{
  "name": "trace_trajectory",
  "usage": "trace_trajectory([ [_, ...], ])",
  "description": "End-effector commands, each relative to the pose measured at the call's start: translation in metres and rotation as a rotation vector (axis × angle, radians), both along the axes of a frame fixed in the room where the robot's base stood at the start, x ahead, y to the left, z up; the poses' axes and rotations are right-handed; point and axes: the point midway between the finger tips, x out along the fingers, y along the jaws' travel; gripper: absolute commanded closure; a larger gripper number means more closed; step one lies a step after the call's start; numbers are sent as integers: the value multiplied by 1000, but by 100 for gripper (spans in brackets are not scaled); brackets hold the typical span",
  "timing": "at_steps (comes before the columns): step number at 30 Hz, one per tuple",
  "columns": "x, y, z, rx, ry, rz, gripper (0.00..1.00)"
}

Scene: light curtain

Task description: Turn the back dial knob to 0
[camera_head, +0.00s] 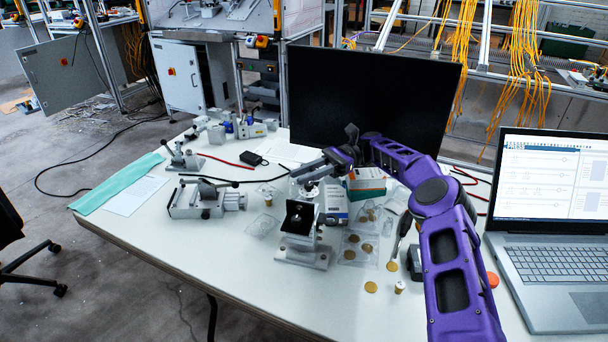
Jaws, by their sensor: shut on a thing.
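A small metal fixture (302,254) with a black angled plate on top stands near the middle of the white table. My purple arm reaches in from the lower right. My gripper (303,180) is just behind and above this fixture, pointing left and down. It is shut on a small part there, which I take to be the back dial knob. The jaws mostly hide that part, and its dial marks are too small to read.
A black monitor (370,100) stands close behind my wrist. Small boxes (366,181), clear trays and gold discs (371,287) lie right of the fixture. A laptop (556,220) is at the right. A clamp device (202,202) is at left.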

Motion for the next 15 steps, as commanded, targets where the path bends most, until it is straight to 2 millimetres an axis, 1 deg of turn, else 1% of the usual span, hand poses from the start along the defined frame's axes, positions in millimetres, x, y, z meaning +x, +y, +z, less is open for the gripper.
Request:
trace_trajectory([
  [15, -1, -1, 0, 0, 0, 53, 100],
])
